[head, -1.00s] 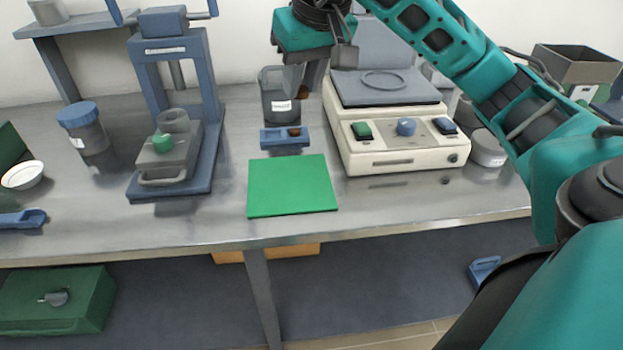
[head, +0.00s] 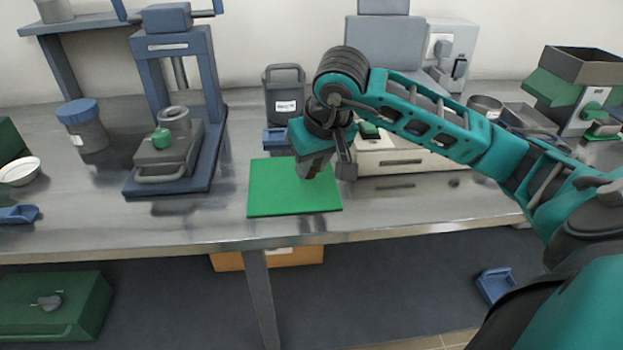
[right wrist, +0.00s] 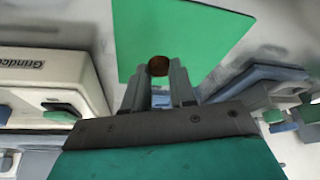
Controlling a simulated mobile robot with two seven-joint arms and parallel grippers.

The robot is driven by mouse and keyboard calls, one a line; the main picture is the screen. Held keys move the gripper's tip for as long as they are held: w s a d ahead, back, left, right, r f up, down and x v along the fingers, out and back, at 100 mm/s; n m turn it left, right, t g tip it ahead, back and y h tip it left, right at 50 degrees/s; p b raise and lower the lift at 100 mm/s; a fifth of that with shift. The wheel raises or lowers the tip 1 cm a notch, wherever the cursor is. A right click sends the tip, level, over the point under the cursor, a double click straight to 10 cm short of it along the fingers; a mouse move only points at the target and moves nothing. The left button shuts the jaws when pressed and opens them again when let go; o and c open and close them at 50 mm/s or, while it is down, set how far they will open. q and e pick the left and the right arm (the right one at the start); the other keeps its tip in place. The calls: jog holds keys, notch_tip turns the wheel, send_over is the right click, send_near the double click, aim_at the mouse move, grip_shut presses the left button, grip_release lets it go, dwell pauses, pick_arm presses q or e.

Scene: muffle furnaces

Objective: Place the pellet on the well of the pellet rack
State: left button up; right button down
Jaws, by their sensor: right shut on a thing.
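My right gripper (head: 312,172) is shut on a small brown pellet (right wrist: 158,66), held between the fingertips above the green mat (head: 275,203). The mat also fills the top of the right wrist view (right wrist: 195,30). The blue pellet rack (head: 274,140) lies behind the mat, in front of a dark grey handled container. My right gripper and forearm hide its right part, so its wells cannot be made out in the head view. A bit of blue shows between the fingers in the right wrist view, probably the rack. My left gripper is not in view.
A cream device (head: 395,160) stands right of the gripper, partly behind my arm. A blue press (head: 175,95) stands to the left. The grey container (head: 284,98) is behind the rack. The table's front edge is clear.

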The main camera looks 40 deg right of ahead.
aim_at(312, 176)
jog(key=shift+f, duration=1.6)
jog(key=shift+b, duration=0.35)
jog(key=shift+f, duration=0.25)
jog(key=c, duration=0.9)
grip_release()
jog(key=shift+r, duration=0.1)
